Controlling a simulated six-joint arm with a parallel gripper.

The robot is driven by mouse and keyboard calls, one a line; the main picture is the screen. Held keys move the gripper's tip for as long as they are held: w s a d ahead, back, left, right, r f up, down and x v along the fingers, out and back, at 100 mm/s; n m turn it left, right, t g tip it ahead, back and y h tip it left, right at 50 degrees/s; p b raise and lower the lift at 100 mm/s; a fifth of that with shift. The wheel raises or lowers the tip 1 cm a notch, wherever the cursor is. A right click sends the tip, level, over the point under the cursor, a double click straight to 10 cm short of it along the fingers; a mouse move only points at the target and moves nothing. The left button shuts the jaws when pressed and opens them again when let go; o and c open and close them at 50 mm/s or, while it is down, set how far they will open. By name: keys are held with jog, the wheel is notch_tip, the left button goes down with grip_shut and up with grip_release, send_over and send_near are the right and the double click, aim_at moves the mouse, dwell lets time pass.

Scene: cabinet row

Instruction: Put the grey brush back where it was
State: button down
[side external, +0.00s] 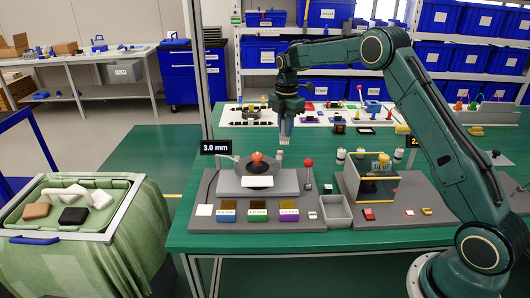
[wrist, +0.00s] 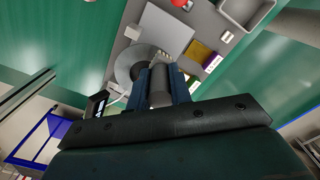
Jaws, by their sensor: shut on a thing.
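My gripper (side external: 285,125) is above the back part of the grey workstation on the green table, pointing down. In the wrist view, its two blue fingers (wrist: 161,88) are shut on a grey cylindrical thing, which looks like the grey brush (wrist: 160,93).
Below stands a grey platform with a round disc (wrist: 132,66) and an orange-red knob (side external: 257,157). A red-topped post (side external: 308,163), labelled blocks (side external: 258,214) and an open grey tray (side external: 346,212) are nearby. A 3.0 mm display (side external: 215,147) stands at left. A clear-panelled stand (side external: 372,180) is at right.

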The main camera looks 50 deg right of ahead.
jog(key=s+d, duration=0.4)
jog(key=d, duration=0.3)
jog(key=s+d, duration=0.4)
jog(key=d, duration=0.4)
notch_tip(320, 180, down, 15)
jog(key=shift+w+a, duration=0.15)
jog(key=shift+w, duration=0.05)
jog(key=shift+f, duration=2.05)
jog(key=shift+f, duration=0.1)
jog(key=c, duration=1.3)
grip_release()
notch_tip(320, 180, up, 12)
jog(key=shift+r, duration=0.15)
